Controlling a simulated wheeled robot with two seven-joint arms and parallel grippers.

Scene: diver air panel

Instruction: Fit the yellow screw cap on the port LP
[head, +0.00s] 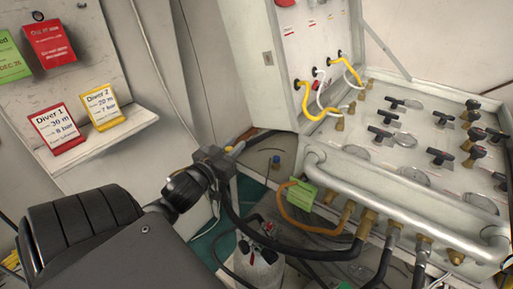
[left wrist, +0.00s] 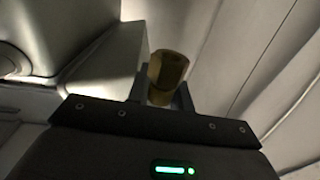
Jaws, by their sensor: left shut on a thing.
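My left gripper (head: 232,152) is shut on a small yellow piece, which I take to be the yellow screw cap (head: 236,148). In the dim left wrist view the cap (left wrist: 168,72) looks brass-coloured and six-sided, between the fingers. The gripper is in the air left of the panel case, apart from its front fittings. Along the front edge is a row of brass and grey fittings, most with hoses. One brass fitting (head: 456,257) at the right has no hose. No LP lettering is readable, so I cannot tell which port is LP. My right gripper is not in view.
A thick grey pipe rail (head: 400,196) runs along the front of the panel (head: 425,135). A black hose (head: 290,243) loops below my left gripper. A green tag (head: 303,194) and orange hose (head: 296,222) hang nearby. A shelf (head: 110,140) with signs stands left.

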